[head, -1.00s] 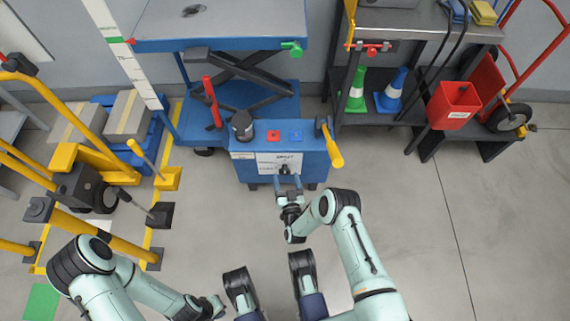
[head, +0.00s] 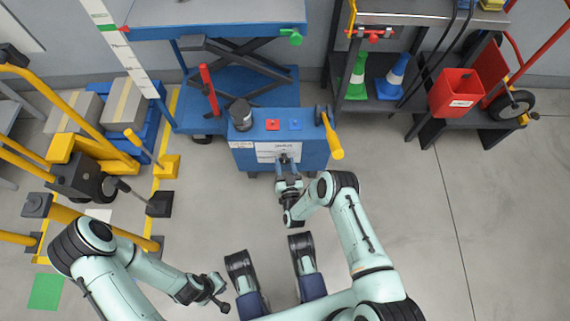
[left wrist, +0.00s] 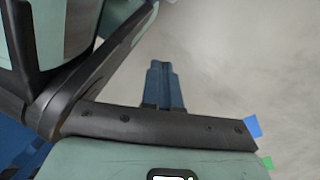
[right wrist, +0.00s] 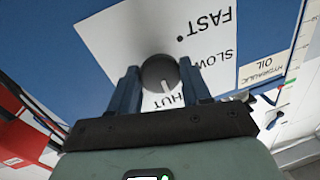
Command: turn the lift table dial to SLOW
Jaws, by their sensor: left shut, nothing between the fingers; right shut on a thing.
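The dial (right wrist: 160,72) is a dark round knob on a white label plate (right wrist: 112,42) on the front of the blue lift table unit (head: 240,160). The knob's white mark points down toward that partly hidden word, away from SLOW. My right gripper (right wrist: 160,84) is shut on the dial, one finger on each side. It also shows at the unit's front in the head view (head: 287,166). My left gripper (left wrist: 165,84) is shut and empty over the floor.
A yellow-handled lever (head: 333,140) sits at the unit's right end, with red and blue buttons and a dark cylinder on top. Yellow rails (head: 60,95) and boxes stand left. A shelf with cones and a red bin (head: 455,92) stands right. Floor at right is clear.

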